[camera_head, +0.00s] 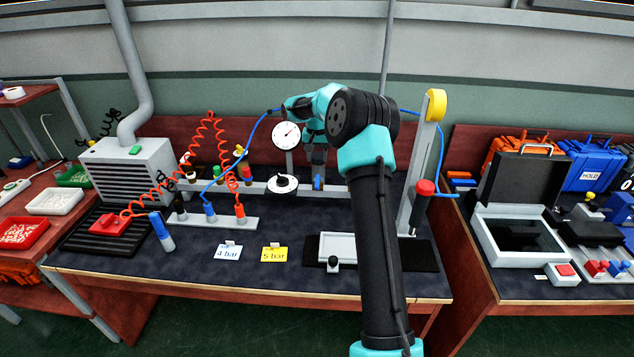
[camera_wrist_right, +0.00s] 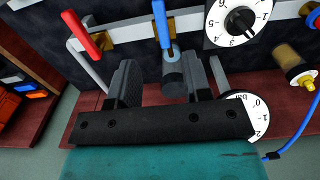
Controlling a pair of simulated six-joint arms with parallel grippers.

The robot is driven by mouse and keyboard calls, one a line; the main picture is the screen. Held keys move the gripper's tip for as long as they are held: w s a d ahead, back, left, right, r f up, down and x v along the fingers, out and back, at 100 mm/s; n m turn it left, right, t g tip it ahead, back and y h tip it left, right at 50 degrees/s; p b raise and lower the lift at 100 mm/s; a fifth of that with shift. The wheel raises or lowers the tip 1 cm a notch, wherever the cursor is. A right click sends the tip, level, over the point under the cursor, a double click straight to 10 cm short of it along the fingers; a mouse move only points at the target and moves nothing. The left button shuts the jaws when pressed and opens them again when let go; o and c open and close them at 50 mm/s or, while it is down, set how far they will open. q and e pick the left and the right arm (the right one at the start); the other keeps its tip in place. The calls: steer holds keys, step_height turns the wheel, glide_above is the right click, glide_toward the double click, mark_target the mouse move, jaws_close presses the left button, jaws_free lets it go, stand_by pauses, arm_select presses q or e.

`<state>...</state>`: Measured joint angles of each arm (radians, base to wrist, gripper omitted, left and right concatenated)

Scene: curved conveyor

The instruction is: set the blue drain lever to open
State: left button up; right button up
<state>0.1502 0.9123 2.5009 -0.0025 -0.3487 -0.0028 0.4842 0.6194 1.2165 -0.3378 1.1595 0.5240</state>
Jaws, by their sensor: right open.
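The blue drain lever (camera_head: 318,182) is a short blue handle near the rear rail of the middle bench, just below my right gripper (camera_head: 317,163). In the right wrist view, the blue lever (camera_wrist_right: 162,24) sticks up from a brass fitting, with a grey-blue cylinder (camera_wrist_right: 174,70) at its near end. My right gripper (camera_wrist_right: 160,72) is open there, its two dark fingers on either side of the cylinder. I cannot tell whether a finger touches it. My left gripper is not in view.
A red lever (camera_wrist_right: 84,34) stands beside the blue one on the same pipe. A round dial (camera_head: 282,185) and a pressure gauge (camera_head: 286,133) are close by on the left. My right arm hides part of the bench. Label cards (camera_head: 228,252) lie in front.

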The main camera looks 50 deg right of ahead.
mark_target(317, 183)
step_height(317, 183, down, 12)
steer(key=shift+r, duration=0.25)
stand_by(0.3)
jaws_close()
stand_by(0.4)
